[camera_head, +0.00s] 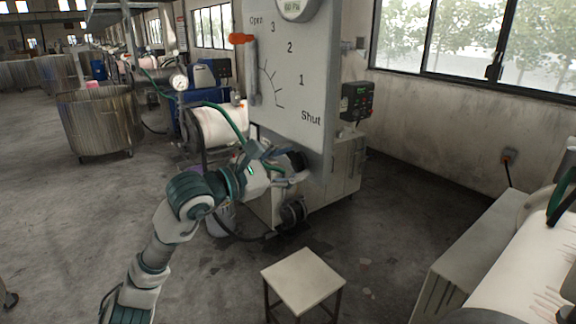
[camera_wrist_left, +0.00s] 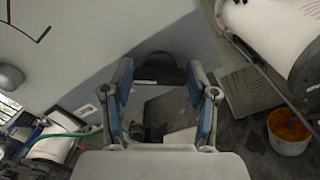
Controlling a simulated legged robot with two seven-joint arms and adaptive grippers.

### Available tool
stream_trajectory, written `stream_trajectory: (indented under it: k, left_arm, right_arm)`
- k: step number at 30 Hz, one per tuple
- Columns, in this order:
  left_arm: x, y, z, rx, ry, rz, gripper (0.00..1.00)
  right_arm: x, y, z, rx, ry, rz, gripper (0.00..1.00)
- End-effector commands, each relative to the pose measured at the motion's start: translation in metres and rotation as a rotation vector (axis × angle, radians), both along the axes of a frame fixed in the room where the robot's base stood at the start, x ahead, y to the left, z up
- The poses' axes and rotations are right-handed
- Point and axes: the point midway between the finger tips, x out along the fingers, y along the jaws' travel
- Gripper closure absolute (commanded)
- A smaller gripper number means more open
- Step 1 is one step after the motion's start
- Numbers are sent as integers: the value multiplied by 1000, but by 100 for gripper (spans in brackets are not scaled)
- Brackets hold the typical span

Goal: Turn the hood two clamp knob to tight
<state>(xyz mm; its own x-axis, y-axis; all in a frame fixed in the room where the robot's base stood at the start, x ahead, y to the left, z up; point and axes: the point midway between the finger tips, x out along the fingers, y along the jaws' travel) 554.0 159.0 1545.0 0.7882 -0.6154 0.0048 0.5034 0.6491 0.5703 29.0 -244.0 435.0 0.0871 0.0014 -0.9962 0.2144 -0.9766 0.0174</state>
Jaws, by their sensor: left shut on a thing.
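My left gripper (camera_head: 283,168) is at the lower edge of the tall grey panel (camera_head: 290,70), which is marked Open, 3, 2, 1 and Shut. In the left wrist view the gripper (camera_wrist_left: 161,82) has its blue-padded fingers on either side of a black knob (camera_wrist_left: 160,68), shut on it. The knob lies against the grey panel's edge; its label and setting cannot be read. In the head view the gripper largely hides the knob. My right gripper is in neither view.
A small square stool (camera_head: 302,281) stands on the floor in front. A black control box (camera_head: 356,101) is behind the panel. A large ribbed drum (camera_head: 100,122) stands at left. The left floor is mostly clear.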

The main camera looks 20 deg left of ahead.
Motion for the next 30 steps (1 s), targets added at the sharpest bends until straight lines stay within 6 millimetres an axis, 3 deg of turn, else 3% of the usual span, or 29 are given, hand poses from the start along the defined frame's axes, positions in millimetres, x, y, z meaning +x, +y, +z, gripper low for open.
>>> stream_trajectory:
  k: [2,30]
  left_arm:
    - [2,0,-7,65,-31,3,77]
    - [2,-1,-10,692,-520,1,77]
  right_arm:
    - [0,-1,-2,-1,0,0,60]
    - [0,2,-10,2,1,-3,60]
